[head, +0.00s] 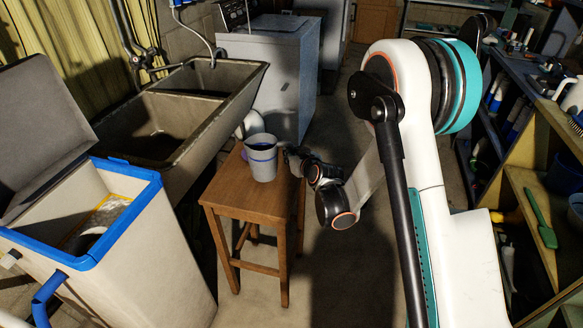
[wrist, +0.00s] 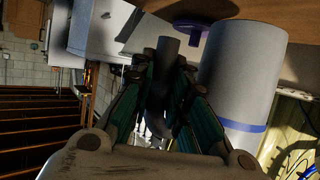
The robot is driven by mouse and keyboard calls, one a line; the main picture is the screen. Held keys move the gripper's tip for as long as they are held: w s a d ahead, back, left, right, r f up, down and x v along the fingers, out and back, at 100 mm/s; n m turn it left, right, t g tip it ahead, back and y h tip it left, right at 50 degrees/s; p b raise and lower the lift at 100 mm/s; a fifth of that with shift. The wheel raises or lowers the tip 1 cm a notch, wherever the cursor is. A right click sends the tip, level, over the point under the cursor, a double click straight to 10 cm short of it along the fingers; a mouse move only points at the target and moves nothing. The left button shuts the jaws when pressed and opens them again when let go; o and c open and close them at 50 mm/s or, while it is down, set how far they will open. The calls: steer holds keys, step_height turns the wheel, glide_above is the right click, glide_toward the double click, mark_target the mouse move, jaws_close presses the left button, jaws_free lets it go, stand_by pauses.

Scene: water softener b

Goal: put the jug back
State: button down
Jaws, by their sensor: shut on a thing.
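The jug (head: 262,163) is a grey, open-topped vessel with a blue band, upright at the wooden stool (head: 250,204). I cannot tell whether its base touches the stool top. My gripper (head: 289,154) is at the jug's right side in the head view, its fingertips partly hidden. In the wrist view the jug (wrist: 242,72) is to the right of the fingers, appearing upside down. There my gripper (wrist: 165,75) is shut on a dark grey bar, which looks like the jug's handle (wrist: 167,50).
A cream softener cabinet (head: 135,250) with a blue rim and raised grey lid stands at left. A double stone sink (head: 180,105) is behind the stool, with a white appliance (head: 280,75) beyond. Cluttered shelves (head: 545,215) line the right. Floor is clear right of the stool.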

steer(key=shift+f+b, duration=0.75)
steer(key=shift+f, duration=1.4)
steer(key=c, duration=1.5)
jaws_free()
steer(key=shift+c, duration=0.2)
